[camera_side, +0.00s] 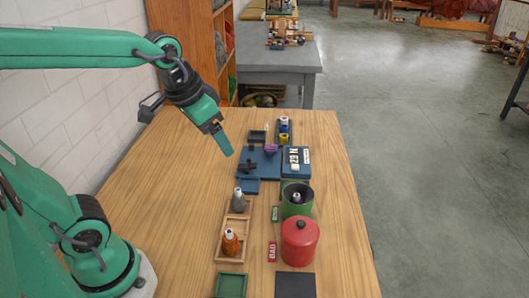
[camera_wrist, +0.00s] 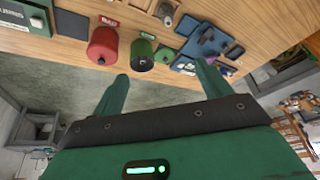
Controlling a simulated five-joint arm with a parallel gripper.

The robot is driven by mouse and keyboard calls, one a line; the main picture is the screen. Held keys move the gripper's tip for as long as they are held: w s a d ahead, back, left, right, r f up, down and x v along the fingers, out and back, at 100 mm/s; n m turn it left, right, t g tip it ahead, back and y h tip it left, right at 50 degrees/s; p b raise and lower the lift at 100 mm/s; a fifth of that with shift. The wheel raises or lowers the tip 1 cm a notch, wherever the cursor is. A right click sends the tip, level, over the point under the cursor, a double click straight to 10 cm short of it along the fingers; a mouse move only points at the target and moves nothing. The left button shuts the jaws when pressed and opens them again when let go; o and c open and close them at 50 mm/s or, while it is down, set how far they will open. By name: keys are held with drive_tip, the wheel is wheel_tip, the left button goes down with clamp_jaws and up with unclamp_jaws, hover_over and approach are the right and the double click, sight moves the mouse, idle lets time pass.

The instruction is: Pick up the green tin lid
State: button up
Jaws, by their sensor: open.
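A green tin (camera_side: 297,210) stands on the table beside a red tin; it also shows in the wrist view (camera_wrist: 141,47). Its top looks dark and round with a small pale piece at its middle. My gripper (camera_side: 222,145) hangs high above the table, left of and behind the tin, holding nothing. In the wrist view its two fingers (camera_wrist: 161,72) are spread wide apart, with the green tin beyond them.
The red tin (camera_side: 300,243) with a black knob stands nearer the front. Wooden trays (camera_side: 223,250) with cone-shaped spools lie left of the tins. Blue trays (camera_side: 252,163) and a number block (camera_side: 296,162) lie behind. The table's left part is clear.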

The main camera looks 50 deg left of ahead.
drive_tip(key=w+f+m+g, duration=0.1)
drive_tip(key=w+f, duration=0.2)
drive_tip(key=w, duration=0.4)
drive_tip(key=w+f+m+g, duration=0.1)
drive_tip(key=w+f, duration=0.1)
drive_tip(key=w, duration=0.5)
drive_tip(key=w+f, duration=0.3)
drive_tip(key=f, duration=0.1)
drive_tip(key=w+d+f+m+g, duration=0.1)
drive_tip(key=w+f, duration=0.2)
drive_tip(key=f, duration=0.1)
drive_tip(key=w+d+f+g, duration=0.1)
drive_tip(key=w+f, duration=0.3)
drive_tip(key=shift+w+f+m, duration=0.2)
drive_tip(key=shift+f+m, duration=0.1)
drive_tip(key=shift+f, duration=4.05)
drive_tip(key=c, duration=0.9)
drive_tip(key=shift+s, duration=0.1)
drive_tip(key=shift+c, duration=0.6)
drive_tip(key=shift+f, duration=0.1)
